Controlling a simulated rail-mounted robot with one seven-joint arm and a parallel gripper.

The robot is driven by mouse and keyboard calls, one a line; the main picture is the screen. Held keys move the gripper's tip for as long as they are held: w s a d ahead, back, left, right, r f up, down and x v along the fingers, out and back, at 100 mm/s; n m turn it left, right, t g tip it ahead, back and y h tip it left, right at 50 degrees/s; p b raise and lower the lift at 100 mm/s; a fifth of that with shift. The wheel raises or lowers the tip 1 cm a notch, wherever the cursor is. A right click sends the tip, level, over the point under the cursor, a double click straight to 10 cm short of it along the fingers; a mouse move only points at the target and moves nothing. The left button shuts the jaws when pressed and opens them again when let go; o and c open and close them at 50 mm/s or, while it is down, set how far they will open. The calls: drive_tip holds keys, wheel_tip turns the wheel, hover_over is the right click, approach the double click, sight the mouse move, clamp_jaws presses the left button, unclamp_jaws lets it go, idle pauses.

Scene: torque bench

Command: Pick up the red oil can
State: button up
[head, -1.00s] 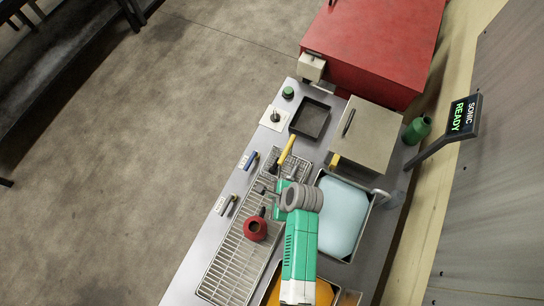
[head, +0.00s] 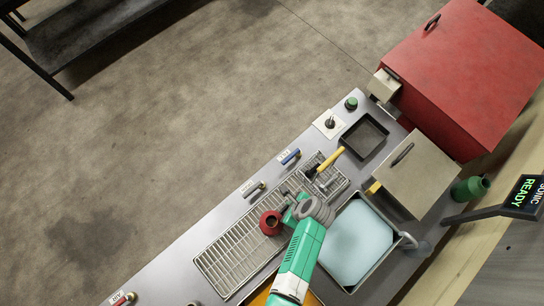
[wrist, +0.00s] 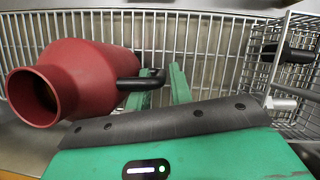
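The red oil can (head: 270,223) stands on the wire rack in the head view, its round mouth upward. In the wrist view the red oil can (wrist: 85,75) fills the left side, with its wide mouth at the lower left and its black handle reaching right. My gripper (head: 290,212) is just right of the can in the head view. In the wrist view my gripper (wrist: 164,84) shows two green fingers apart, at the outer end of the handle. The handle's end overlaps the left finger; I see no clear grip on it.
The wire rack (head: 222,268) lies under the can.

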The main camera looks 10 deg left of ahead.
sight(287, 206)
clamp_jaws()
drive_tip(key=shift+r, duration=0.1)
drive_tip(key=shift+r, duration=0.6)
wheel_tip(287, 206, up, 2)
drive_tip(key=shift+w+r+p, duration=0.1)
drive_tip(key=shift+r+p, duration=0.1)
drive_tip(key=shift+p, duration=0.25)
drive_tip(key=s+a, duration=0.3)
drive_tip(key=s, duration=0.4)
drive_tip(key=s+a+r, duration=0.1)
drive_tip(key=s+a, duration=0.2)
drive_tip(key=s, duration=0.5)
drive_tip(key=shift+r+p, duration=0.15)
drive_tip(key=shift+p, duration=0.3)
